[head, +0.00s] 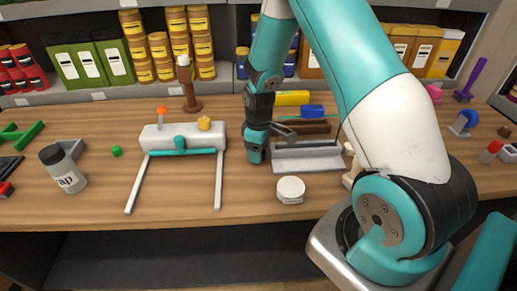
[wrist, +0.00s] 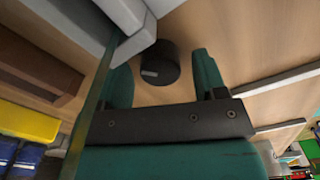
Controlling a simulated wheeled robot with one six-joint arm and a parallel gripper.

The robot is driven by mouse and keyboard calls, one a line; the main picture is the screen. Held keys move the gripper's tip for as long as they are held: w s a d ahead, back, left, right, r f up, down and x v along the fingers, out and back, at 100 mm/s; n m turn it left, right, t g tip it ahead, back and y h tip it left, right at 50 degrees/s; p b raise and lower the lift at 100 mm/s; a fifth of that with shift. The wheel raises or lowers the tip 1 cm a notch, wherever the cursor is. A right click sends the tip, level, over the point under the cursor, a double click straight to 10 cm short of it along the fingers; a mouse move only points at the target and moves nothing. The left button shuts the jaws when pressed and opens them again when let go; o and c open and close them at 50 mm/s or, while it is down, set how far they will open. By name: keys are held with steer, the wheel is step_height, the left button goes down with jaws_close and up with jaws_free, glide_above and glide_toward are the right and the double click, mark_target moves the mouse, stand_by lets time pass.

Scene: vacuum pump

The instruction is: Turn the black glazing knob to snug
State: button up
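The black knob (wrist: 158,63) is round with a small pale mark on its face. In the wrist view it sits in the gap between my gripper's two teal fingers (wrist: 161,65), with visible room on both sides. My gripper is open; contact with the knob is not visible. A pale grey metal body (wrist: 128,22) is close beside the knob. In the head view, my gripper (head: 255,158) points down at the left end of the grey metal fixture (head: 308,158), and I cannot make out the knob there.
A white cylinder with a teal bar and two rods (head: 180,138) lies to the left. A round white tin (head: 290,190) is in front of the fixture. Brown (head: 305,127), yellow (head: 292,98) and blue (head: 305,111) items lie behind. Bare wood (head: 105,190) shows at the front left.

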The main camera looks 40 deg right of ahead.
steer(key=shift+r, duration=0.1)
step_height(320, 180, up, 17)
steer(key=b, duration=0.2)
stand_by(0.3)
steer(key=shift+r, duration=0.1)
